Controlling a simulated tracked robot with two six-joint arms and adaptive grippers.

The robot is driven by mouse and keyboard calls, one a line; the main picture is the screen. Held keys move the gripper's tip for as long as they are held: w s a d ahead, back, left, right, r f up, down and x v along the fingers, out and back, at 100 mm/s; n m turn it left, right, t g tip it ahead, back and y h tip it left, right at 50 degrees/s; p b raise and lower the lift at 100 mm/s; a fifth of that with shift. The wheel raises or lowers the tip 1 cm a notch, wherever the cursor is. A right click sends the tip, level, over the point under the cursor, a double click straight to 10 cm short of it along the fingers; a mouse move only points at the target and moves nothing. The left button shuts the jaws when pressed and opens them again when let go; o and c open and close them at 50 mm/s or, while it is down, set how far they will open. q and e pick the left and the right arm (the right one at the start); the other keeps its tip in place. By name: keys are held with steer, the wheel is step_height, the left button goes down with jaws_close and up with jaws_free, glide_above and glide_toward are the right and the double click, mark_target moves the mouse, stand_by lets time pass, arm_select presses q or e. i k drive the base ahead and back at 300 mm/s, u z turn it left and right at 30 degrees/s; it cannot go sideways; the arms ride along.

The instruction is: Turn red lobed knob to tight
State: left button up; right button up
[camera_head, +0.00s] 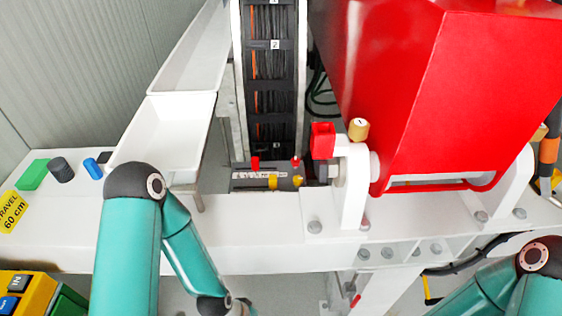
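No red lobed knob can be made out with certainty. Two small red parts, one on the left (255,163) and one on the right (296,162), stand at the back of a dark labelled block (250,185) at the foot of the cable channel; their shape is too small to tell. A red square cap (322,141) sits on the white bracket to the right, beside a brass cylinder (358,129). My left arm comes in at lower left and bends down out of the frame; my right arm shows at lower right. Neither gripper is in view.
A large red housing (405,80) fills the upper right. A white tray (165,140) stands behind my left arm. A green block (33,174), a dark cylinder (61,170) and a blue piece (93,168) lie on the white beam (260,240) at left.

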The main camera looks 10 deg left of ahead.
mark_target(295, 162)
steer(key=u, duration=0.1)
steer(key=k, duration=1.1)
steer(key=u, duration=0.9)
steer(key=i, duration=1)
